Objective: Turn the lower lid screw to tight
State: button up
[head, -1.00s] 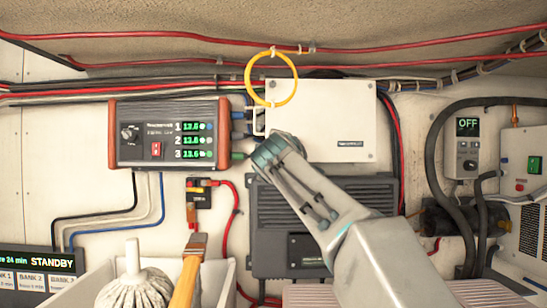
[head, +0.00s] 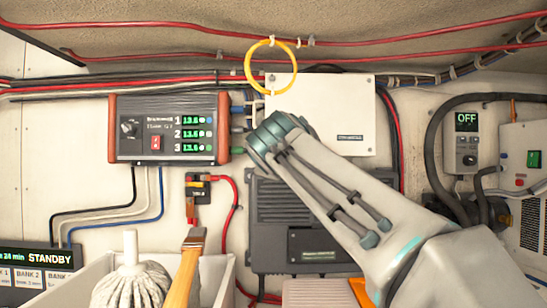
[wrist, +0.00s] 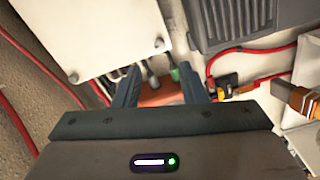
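The white box (head: 340,100) with a flat lid is on the wall. Screws show at its upper corners in the head view, and my arm covers its lower left. In the wrist view the box (wrist: 95,30) is tilted. A screw at its lower corner (wrist: 159,42) lies just beyond my fingers, and an upper screw (wrist: 73,78) is farther left. I take the lower-corner one as the lower lid screw; its slot angle is too small to read. In the head view my wrist hides the fingers.
The red-ended charger (head: 168,130) with plugs and cables is left of the box. A yellow ring (head: 271,67) hangs at its upper left. A dark finned unit (head: 285,225) is below. A bin (head: 222,280) with a mop and brush stands lower left.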

jog(key=shift+s+b, duration=0.4)
jog(key=shift+s, duration=1.9)
